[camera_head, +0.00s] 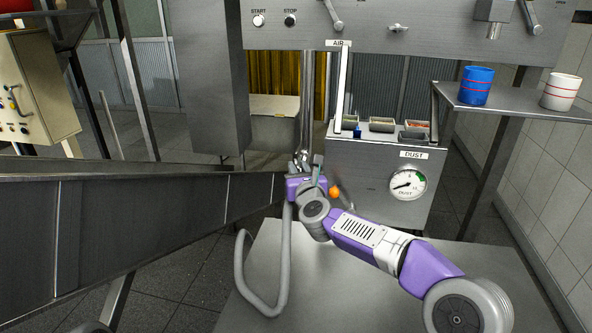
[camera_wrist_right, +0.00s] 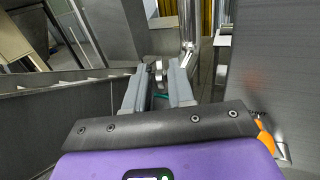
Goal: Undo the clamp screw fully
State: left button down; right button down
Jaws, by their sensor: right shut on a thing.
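My right gripper (camera_head: 304,166) reaches up to the lower end of the vertical metal pipe (camera_head: 306,100). In the right wrist view its two grey fingers (camera_wrist_right: 158,82) are closed on a small metal piece (camera_wrist_right: 158,68) at their tips, which I take to be the clamp screw. The fingers and the purple wrist cover most of it in the head view, so its thread and how far it is turned cannot be told. The pipe's lower end with its joint (camera_wrist_right: 187,52) stands just beyond and right of the fingertips. My left gripper is in neither view.
A grey hose (camera_head: 240,270) loops down below my right wrist. An orange knob (camera_head: 334,192) is close beside the wrist. The dust cabinet with its gauge (camera_head: 407,184) stands right, a sloping metal chute (camera_head: 140,225) left. A blue cup (camera_head: 477,85) and a white cup (camera_head: 560,91) stand on a shelf.

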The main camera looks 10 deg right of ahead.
jog(key=n+y, duration=0.1)
jog(key=d+n+y, duration=0.1)
jog(key=y, duration=0.1)
jog(key=shift+w+f, duration=0.1)
jog(key=shift+n+g+y+p, duration=0.3)
jog(key=shift+n+g+y, duration=0.5)
jog(key=shift+n+y, duration=0.85)
jog(key=shift+y, duration=0.75)
jog(key=c, duration=1.2)
grip_release()
jog(key=shift+c, duration=0.2)
jog(key=v, duration=0.7)
jog(key=shift+r, duration=0.25)
jog(key=shift+d, duration=0.15)
